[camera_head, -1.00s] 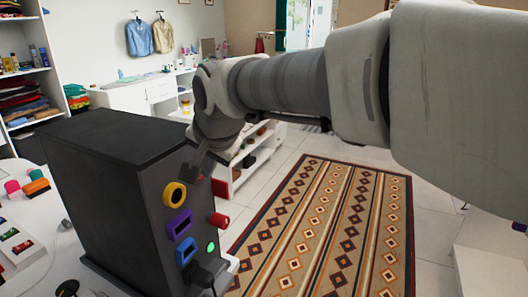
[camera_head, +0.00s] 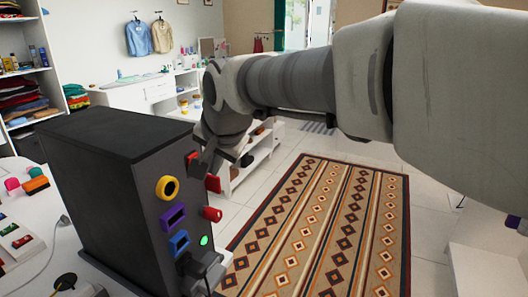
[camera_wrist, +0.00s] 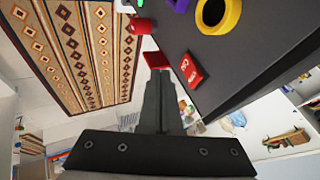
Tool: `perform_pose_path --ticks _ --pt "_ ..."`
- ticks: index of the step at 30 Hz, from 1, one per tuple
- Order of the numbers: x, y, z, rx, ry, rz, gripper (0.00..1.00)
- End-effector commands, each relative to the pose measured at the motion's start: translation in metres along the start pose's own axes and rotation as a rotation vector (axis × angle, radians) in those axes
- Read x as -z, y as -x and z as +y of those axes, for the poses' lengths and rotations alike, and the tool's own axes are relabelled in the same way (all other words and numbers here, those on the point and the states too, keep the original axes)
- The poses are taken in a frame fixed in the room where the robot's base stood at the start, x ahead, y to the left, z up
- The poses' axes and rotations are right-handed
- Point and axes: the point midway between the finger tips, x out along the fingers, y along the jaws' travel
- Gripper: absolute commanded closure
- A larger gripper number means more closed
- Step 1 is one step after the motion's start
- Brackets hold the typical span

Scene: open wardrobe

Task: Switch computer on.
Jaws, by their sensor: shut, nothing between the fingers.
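The computer (camera_head: 115,160) is a black tower standing upright on a white table at the left. Its front panel carries a yellow ring (camera_head: 168,188), a purple socket (camera_head: 173,217), a blue socket (camera_head: 179,243) and a green light (camera_head: 204,240). A small red switch with white lettering (camera_wrist: 191,70) is on the panel above the ring; in the head view its red edge (camera_head: 191,158) shows beside my gripper. My gripper (camera_head: 206,165) is shut and empty, close in front of the panel; the wrist view shows its fingers (camera_wrist: 161,80) beside the switch. I cannot tell whether they touch it.
A red square piece (camera_head: 213,183) shows by my fingertips. A red cylinder (camera_head: 212,214) sticks out beside the panel, and a black plug (camera_head: 203,265) sits low on it. Small coloured pieces lie on the table at left. A patterned rug (camera_head: 325,230) covers open floor at right.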

Motion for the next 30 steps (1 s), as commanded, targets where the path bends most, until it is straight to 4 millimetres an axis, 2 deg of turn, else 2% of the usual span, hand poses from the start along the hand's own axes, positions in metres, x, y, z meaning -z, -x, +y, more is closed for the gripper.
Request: perform_pose_path --ticks 2,9,15,21,30 --pt "0.002 -0.001 0.002 -0.001 -0.001 0.000 1.00" --pt "0.001 0.058 0.009 0.003 -0.001 0.004 1.00" --pt "0.000 0.088 0.013 0.001 -0.002 0.002 1.00" --pt "-0.002 0.098 0.015 0.000 -0.001 -0.001 1.00" --pt "-0.002 0.099 0.016 -0.001 0.000 0.000 1.00"
